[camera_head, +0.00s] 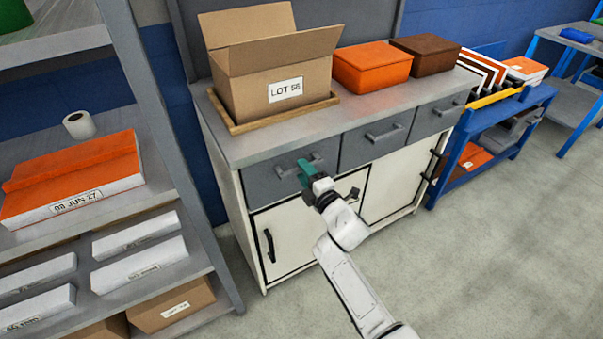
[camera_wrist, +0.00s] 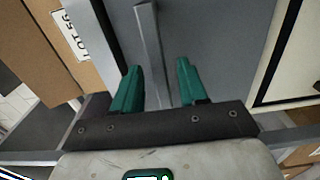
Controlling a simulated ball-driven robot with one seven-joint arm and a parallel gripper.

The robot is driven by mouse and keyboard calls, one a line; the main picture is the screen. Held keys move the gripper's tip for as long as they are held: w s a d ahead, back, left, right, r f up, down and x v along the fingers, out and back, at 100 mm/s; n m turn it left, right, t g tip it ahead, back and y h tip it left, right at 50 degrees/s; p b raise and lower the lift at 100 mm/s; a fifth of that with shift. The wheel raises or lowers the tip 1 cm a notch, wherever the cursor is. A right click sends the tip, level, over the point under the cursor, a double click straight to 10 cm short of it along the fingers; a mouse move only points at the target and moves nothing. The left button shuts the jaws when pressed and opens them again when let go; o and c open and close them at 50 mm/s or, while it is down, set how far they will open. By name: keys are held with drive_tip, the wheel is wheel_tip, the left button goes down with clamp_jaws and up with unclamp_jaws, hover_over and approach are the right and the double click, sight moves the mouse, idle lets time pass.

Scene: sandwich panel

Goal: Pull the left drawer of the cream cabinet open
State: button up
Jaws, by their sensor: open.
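The cream cabinet (camera_head: 297,228) stands in the middle of the head view, with a row of grey drawers under its top. Its left drawer (camera_head: 262,186) looks flush with the cabinet front. The drawer's bar handle (camera_head: 285,173) is partly hidden by my gripper (camera_head: 308,170). In the wrist view the grey drawer front (camera_wrist: 215,45) fills the middle, and the handle (camera_wrist: 150,45) runs down into the gap between the two green fingers of my gripper (camera_wrist: 158,85). The fingers are open and apart from each other. I cannot tell whether they touch the handle.
A cardboard box (camera_head: 270,85) labelled LOT stands on a wooden tray (camera_head: 240,127) above the left drawer. Orange (camera_head: 371,68) and brown (camera_head: 425,57) boxes sit beside it. A grey shelf (camera_head: 150,140) is close on the left. The floor (camera_head: 480,260) at right is clear.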

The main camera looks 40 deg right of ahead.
drive_tip(key=shift+x, duration=1)
clamp_jaws()
